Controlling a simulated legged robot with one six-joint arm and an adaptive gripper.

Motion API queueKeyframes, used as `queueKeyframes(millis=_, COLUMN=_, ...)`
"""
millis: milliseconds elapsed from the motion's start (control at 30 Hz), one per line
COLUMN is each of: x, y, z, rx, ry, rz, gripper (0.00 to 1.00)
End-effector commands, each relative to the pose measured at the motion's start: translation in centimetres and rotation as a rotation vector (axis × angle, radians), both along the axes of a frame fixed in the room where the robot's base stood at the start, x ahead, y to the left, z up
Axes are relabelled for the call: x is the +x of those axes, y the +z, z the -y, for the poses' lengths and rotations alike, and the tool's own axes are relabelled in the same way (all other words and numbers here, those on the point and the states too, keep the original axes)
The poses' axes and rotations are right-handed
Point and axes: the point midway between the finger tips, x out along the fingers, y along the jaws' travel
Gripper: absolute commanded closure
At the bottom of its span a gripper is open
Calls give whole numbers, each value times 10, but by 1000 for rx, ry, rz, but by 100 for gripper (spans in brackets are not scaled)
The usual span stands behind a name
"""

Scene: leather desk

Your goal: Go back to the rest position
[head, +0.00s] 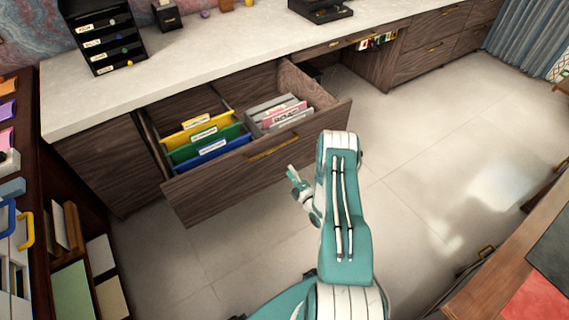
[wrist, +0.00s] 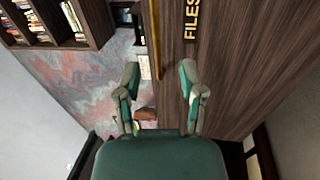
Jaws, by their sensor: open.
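My gripper (head: 293,174) is at the end of my teal and white arm, above the floor in front of the open drawer (head: 228,184). In the wrist view my gripper (wrist: 159,72) has its two fingers spread apart, with nothing between them. My arm is bent, and its upper link covers part of the floor to the right of my gripper. The drawer is pulled out from under the counter and holds yellow, green and blue hanging folders (head: 211,150) on its left and grey and pink files (head: 278,112) on its right.
A pale counter (head: 230,55) runs along the back, with a black labelled organizer (head: 102,35) and a black tray (head: 320,9). Shelves (head: 75,240) stand at the left. A wooden desk (head: 500,275) is at the lower right. Open floor (head: 425,145) lies right of my arm.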

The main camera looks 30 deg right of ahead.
Motion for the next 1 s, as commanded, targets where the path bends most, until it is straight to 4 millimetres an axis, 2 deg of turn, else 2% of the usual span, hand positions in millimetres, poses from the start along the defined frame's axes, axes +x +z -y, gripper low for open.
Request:
queueKeyframes(millis=167, x=-6, y=-1, z=0, rx=1, ry=2, rz=0, gripper=49)
queueKeyframes(millis=667, x=-2, y=3, z=0, rx=1, ry=3, rz=-6, gripper=49)
queueKeyframes(millis=767, x=15, y=20, z=3, rx=11, ry=10, rz=-38, gripper=49)
queueKeyframes(millis=1000, x=70, y=88, z=5, rx=88, ry=8, rz=-198, gripper=49)
